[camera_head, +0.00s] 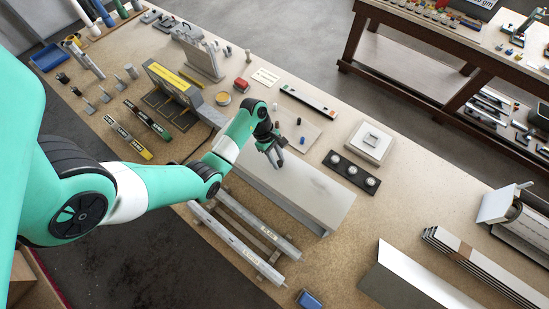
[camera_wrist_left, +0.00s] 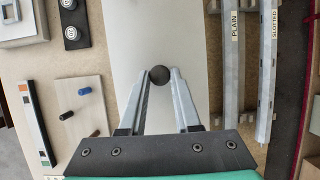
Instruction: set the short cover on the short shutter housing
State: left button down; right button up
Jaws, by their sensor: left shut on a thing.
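My left gripper (camera_head: 275,157) is over the upper-left part of a long pale grey profile (camera_head: 300,190) on the bench. In the left wrist view, its two fingers (camera_wrist_left: 160,74) are closed on a round black knob (camera_wrist_left: 160,75). Behind the knob is the smooth pale top of the profile (camera_wrist_left: 150,25). The knob looks like the grip of the short cover, but I cannot tell the cover apart from the housing here, nor whether they touch. Another pale angled profile (camera_head: 415,280) lies at the lower right. My right gripper is not in view.
Two rails (camera_head: 245,232), labelled PLAIN and SLOTTED in the wrist view, lie beside the profile on the near side. A black strip with round white discs (camera_head: 355,170) and a white square box (camera_head: 370,142) stand to its right. Stacked slats (camera_head: 485,268) lie farther right.

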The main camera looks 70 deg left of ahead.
pick_arm(q)
notch_tip(320, 180, down, 8)
jog(key=b, duration=0.7)
jog(key=shift+f+b, duration=0.2)
jog(key=shift+b, duration=0.1)
jog(key=shift+s+f, duration=0.1)
jog(key=shift+f, duration=0.3)
dwell(0.3)
jog(key=c, duration=0.5)
grip_release()
jog(key=shift+c, duration=0.2)
